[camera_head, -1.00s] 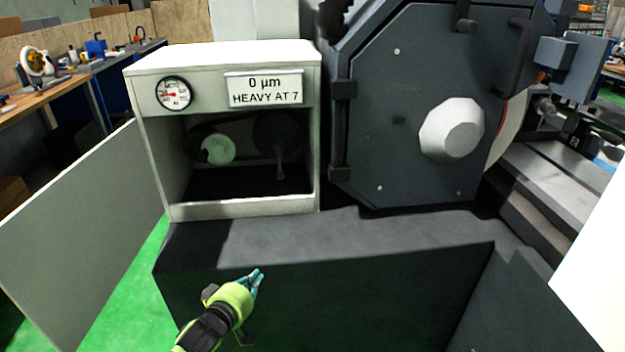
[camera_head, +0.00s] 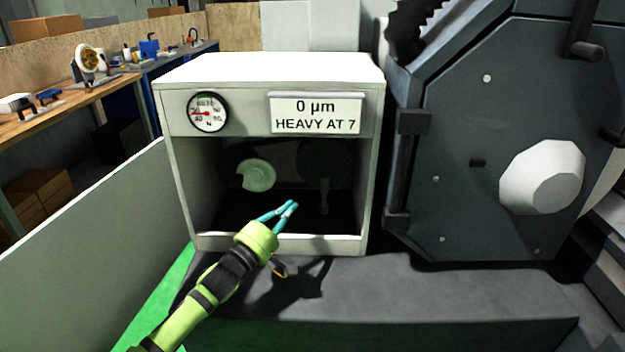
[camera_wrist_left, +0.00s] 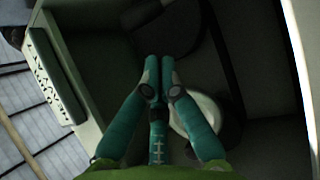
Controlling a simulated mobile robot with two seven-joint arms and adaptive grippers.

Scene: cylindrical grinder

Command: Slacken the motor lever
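An open-fronted pale cabinet (camera_head: 180,190) holds a pale green pulley (camera_head: 258,176) and a dark round part. A thin dark lever (camera_head: 324,196) hangs below that dark part, low in the cabinet's right half; I take it for the motor lever. My left gripper (camera_head: 291,205) is at the cabinet opening, left of the lever in the picture and apart from it. Its teal fingers converge with tips close together and nothing between them. In the left wrist view, the fingertips (camera_wrist_left: 159,64) point into the dark interior beside the pale pulley (camera_wrist_left: 205,122). My right gripper is out of view.
A gauge (camera_head: 208,112) and a sign (camera_head: 316,113) reading "0 µm HEAVY AT 7" are on the cabinet front. An open door panel (camera_head: 90,235) stands left. A dark grinder housing (camera_head: 470,130) stands right. The cabinet's lower lip (camera_head: 310,245) borders the opening.

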